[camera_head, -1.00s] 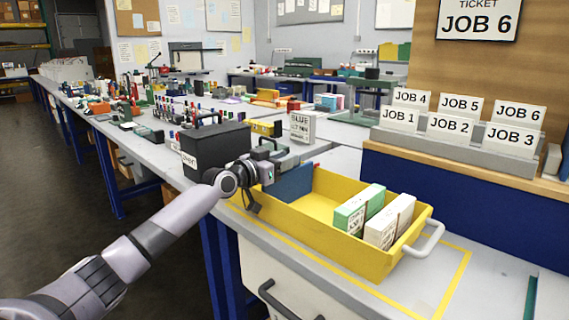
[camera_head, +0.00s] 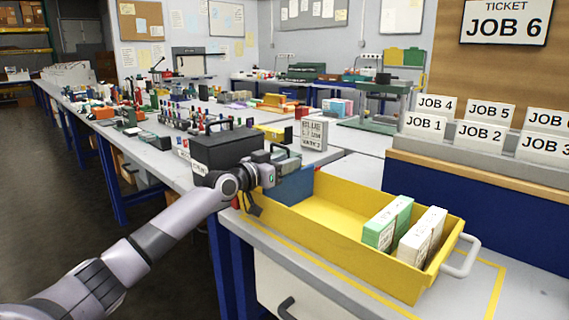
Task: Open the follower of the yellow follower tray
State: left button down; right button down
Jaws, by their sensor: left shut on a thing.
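The yellow follower tray (camera_head: 345,234) sits on the bench in the head view, open side up. Its blue follower (camera_head: 296,186) stands upright across the tray's left part. My left gripper (camera_head: 277,170) is at the tray's left end, shut on the follower's upper edge as far as I can see; the contact itself is partly hidden by the gripper body. A green pack (camera_head: 378,235) and a white pack (camera_head: 414,247) stand at the right end of the tray. Bare yellow floor lies between them and the follower. My right gripper is not in view.
A black box (camera_head: 228,150) stands right behind my left gripper. The job-card rack (camera_head: 480,150) is at the back right. A grey handle (camera_head: 463,256) sticks out at the tray's right end.

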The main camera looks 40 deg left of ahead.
pick_arm(q)
jog(key=shift+a, duration=0.1)
jog(key=c, duration=0.8)
grip_release()
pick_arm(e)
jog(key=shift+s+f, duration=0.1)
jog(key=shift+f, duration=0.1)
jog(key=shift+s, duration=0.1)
pick_arm(q)
jog(key=shift+s, duration=0.55)
jog(key=s, duration=0.6)
jog(key=shift+a+p, duration=0.25)
jog(key=shift+p, duration=0.1)
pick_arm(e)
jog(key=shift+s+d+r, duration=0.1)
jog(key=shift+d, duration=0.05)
